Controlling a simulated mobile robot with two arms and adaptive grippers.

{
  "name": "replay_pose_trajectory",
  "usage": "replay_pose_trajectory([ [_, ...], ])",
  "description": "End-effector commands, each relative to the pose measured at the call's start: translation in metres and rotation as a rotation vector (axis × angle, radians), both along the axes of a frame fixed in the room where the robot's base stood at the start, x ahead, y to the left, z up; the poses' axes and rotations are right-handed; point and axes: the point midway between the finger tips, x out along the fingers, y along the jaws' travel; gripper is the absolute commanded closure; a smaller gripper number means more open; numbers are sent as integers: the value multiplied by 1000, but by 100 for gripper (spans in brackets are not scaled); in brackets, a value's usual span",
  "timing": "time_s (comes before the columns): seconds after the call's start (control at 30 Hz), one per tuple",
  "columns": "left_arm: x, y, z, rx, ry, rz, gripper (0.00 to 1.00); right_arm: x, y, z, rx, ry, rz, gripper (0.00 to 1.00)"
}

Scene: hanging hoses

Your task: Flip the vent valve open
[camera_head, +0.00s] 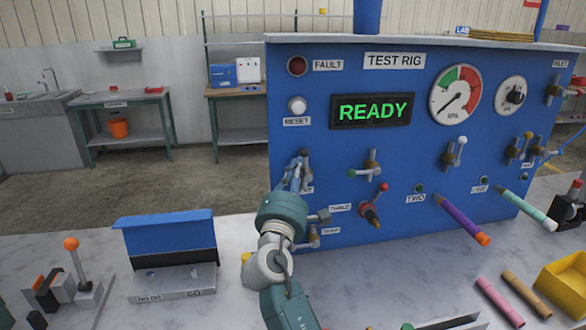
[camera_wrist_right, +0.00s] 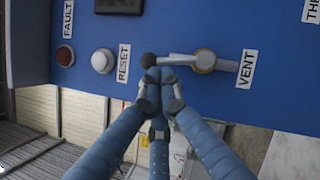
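The vent valve shows in the right wrist view as a metal hub (camera_wrist_right: 204,61) beside the VENT label. Its lever (camera_wrist_right: 178,60) points to the left in that view and ends in a dark knob (camera_wrist_right: 149,60). My right gripper (camera_wrist_right: 160,78) has its fingertips drawn together right at the lever's knob end, touching or nearly touching it. The knob and lever stay visible beyond the tips, so I see no grasp around them. In the head view my right gripper (camera_head: 299,168) is at the panel's left side and partly covers the vent valve (camera_head: 304,154). My left gripper is out of view.
The blue test rig panel (camera_head: 340,150) carries a READY display (camera_head: 371,110), a white reset button (camera_head: 297,105) and several other valves. Two hoses, purple (camera_head: 462,220) and teal (camera_head: 526,208), stick out at right. A blue-lidded box (camera_head: 168,240) stands on the table at left.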

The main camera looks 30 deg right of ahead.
Motion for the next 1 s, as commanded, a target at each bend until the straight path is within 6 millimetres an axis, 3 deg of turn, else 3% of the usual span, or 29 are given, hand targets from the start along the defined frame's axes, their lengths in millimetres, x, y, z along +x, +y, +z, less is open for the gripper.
replay_pose_trajectory([
  [1.0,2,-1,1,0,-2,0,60,0,-7,-1,-5,1,0,100],
])
